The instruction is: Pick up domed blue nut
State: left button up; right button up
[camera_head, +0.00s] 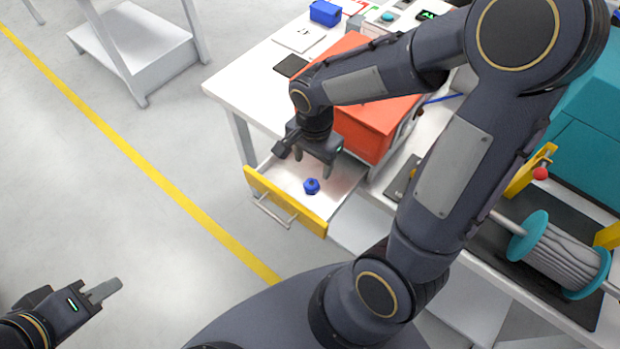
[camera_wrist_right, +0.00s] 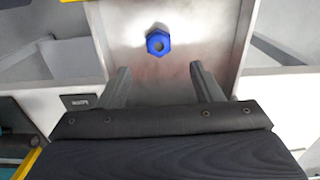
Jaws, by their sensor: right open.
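The domed blue nut (camera_head: 311,186) lies in the open drawer (camera_head: 340,205), on its bare metal floor. In the right wrist view the blue nut (camera_wrist_right: 158,41) shows a hexagonal outline with a dark round centre, beyond the fingertips and roughly between their lines. My right gripper (camera_head: 313,168) is over the drawer, open and empty, with its fingers pointing down; the fingers also show in the right wrist view (camera_wrist_right: 160,72). The nut is apart from both fingers. My left gripper (camera_head: 112,290) is at the lower left over the floor, away from the drawer; its jaw opening is not clear.
The drawer's yellow front (camera_head: 284,203) with a metal handle (camera_head: 272,213) sticks out from the white table. An orange box (camera_head: 365,125) stands on the table right behind my right gripper. A cable reel (camera_head: 560,255) is at the right.

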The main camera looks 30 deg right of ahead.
aim_at(312, 182)
jog(key=shift+w+f, duration=0.1)
jog(key=shift+f, duration=0.35)
notch_tip(312, 182, down, 7)
jog(key=shift+f, duration=0.1)
jog(key=c, duration=1)
